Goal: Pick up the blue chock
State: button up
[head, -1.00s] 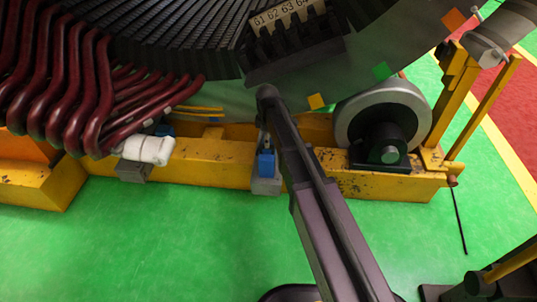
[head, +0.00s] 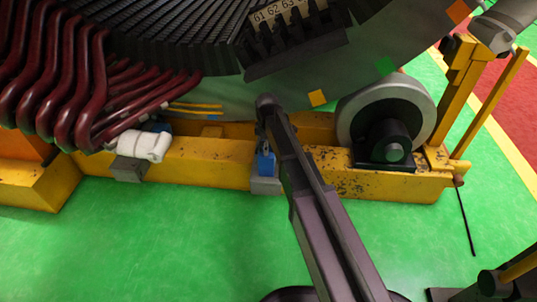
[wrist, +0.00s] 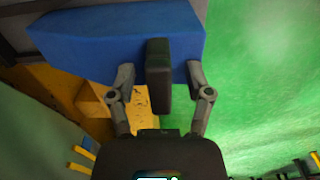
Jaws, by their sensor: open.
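My gripper (wrist: 160,70) is open, with one finger on each side of that dark piece. The fingertips are at the chock's near edge; whether they touch it I cannot tell. In the head view my gripper is small and partly hidden by my arm.
The large stator hangs over the yellow frame (head: 210,160). A roller wheel (head: 388,118) stands to the right. Red coils are at upper left.

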dwell(0.5)
grip_shut()
jog(key=shift+r, duration=0.15)
notch_tip(320, 180, up, 3)
jog(key=p, duration=0.3)
jog(key=shift+r+p, duration=0.2)
jog(key=shift+p, duration=0.15)
jog(key=s+d, duration=0.2)
jog(key=s, duration=0.5)
jog(key=s+d+r+p, duration=0.1)
jog(key=s+d, duration=0.1)
jog(key=s, duration=0.6)
jog(key=shift+s+d+r, duration=0.15)
jog(key=shift+d, duration=0.2)
